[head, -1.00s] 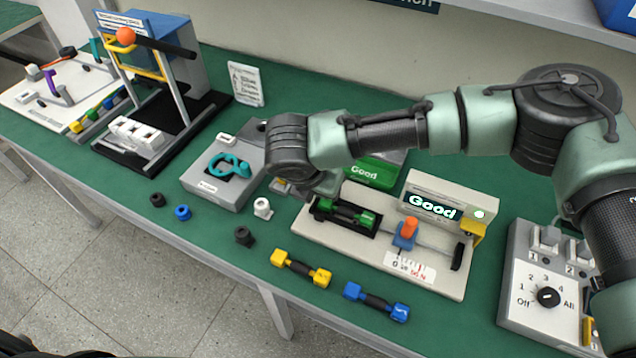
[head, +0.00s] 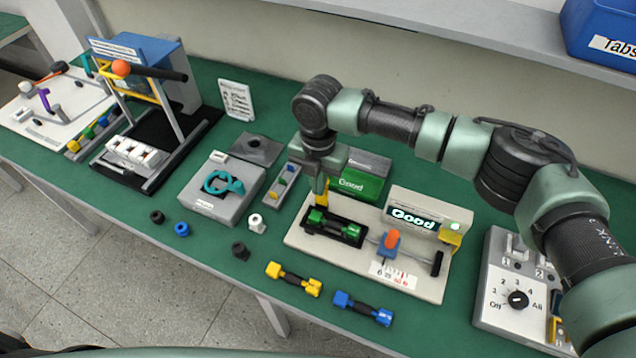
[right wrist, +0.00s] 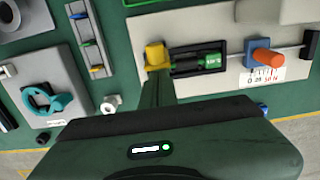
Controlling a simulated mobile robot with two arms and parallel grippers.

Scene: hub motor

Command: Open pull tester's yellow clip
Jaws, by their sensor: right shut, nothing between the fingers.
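The pull tester (head: 300,240) is a cream base with a display reading "Good". A green part with a dark middle (head: 333,227) lies in its black cradle. The yellow clip (head: 322,193) stands at the cradle's left end, partly hidden by my right gripper in the head view. In the right wrist view the yellow clip (right wrist: 155,56) shows as a block just beyond the fingers. My right gripper (head: 318,188) points down at the clip, shut and empty; whether it touches the clip I cannot tell. My left gripper is not in view.
Yellow (head: 293,279) and blue (head: 362,308) parts lie in front. A knob panel (head: 510,290) is at right.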

